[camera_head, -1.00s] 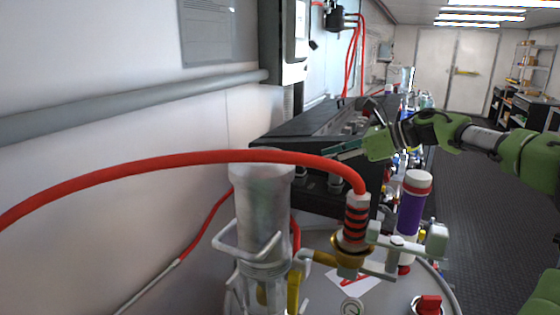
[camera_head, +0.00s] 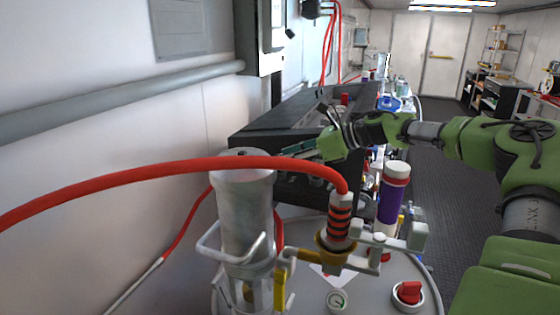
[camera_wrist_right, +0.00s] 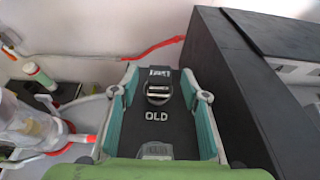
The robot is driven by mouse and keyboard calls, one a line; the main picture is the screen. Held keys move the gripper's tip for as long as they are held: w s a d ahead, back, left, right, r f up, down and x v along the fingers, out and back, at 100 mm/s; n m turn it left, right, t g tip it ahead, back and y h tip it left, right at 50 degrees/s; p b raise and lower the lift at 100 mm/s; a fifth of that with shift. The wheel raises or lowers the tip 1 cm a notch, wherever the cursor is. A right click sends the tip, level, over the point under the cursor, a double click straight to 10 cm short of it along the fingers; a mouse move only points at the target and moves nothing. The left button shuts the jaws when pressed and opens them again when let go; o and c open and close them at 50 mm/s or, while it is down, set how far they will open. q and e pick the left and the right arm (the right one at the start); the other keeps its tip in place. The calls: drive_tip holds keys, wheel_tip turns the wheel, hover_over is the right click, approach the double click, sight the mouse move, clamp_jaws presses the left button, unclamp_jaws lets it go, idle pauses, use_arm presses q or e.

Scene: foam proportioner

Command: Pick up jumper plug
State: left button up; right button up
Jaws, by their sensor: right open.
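In the right wrist view, a black panel (camera_wrist_right: 180,128) marked "OLD" lies between my right gripper's fingers. A small dark and silver piece (camera_wrist_right: 158,92), which looks like the jumper plug, sits on it above the lettering. A grey piece (camera_wrist_right: 155,150) shows lower on the panel, partly cut off by my green gripper body. My right gripper (camera_wrist_right: 160,96) is open, one teal finger on each side of the panel, with no visible grip on the plug. In the head view, my right gripper (camera_head: 298,148) is beside the dark console; the plug cannot be made out there. My left gripper is not in view.
A dark console (camera_head: 285,125) stands along the wall. In front are a metal cylinder (camera_head: 245,215), a thick red hose (camera_head: 150,174) on a brass fitting, and a purple-and-white bottle (camera_head: 392,195) on a round lid. The aisle floor (camera_head: 440,150) at right is clear.

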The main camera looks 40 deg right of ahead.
drive_tip(key=shift+x, duration=1.25)
drive_tip(key=shift+s, duration=0.1)
drive_tip(key=shift+c, duration=0.4)
clamp_jaws()
drive_tip(key=shift+r, duration=0.15)
